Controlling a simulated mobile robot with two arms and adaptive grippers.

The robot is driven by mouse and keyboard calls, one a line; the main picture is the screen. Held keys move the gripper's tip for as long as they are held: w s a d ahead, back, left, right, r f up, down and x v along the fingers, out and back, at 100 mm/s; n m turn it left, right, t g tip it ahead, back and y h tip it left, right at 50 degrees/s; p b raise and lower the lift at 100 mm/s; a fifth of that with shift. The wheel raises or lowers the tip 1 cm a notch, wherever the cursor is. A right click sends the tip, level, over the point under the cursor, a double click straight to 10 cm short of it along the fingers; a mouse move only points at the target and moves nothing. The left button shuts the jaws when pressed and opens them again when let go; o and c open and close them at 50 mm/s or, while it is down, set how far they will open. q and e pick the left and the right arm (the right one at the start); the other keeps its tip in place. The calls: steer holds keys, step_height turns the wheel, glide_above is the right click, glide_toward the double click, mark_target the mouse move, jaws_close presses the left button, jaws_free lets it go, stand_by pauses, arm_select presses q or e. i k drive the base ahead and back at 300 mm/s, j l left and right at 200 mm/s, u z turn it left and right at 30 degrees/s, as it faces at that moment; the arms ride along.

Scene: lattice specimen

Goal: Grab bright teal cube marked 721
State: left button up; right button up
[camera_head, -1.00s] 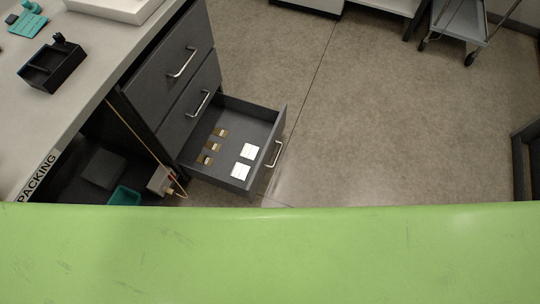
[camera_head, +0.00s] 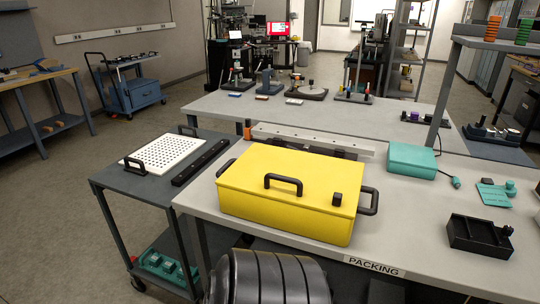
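I cannot make out a cube marked 721 in the head view. Several teal things show. A teal box (camera_head: 411,159) with a cable stands at the back of the packing bench. A flat teal piece (camera_head: 494,195) with a small teal knob-like part lies at the right. Teal parts (camera_head: 165,268) lie on the lower shelf of the cart at the left. No number is readable on any of them. Neither of my grippers is in view.
A large yellow case (camera_head: 290,192) with black handles covers much of the packing bench (camera_head: 400,218). A black open tray (camera_head: 480,237) is at its right. A dark cart (camera_head: 130,183) with a white perforated plate (camera_head: 165,154) stands at the left. Open floor lies farther left.

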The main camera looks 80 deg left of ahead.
mark_target(169, 265)
steer(key=u, duration=3.65)
steer(key=z, duration=0.15)
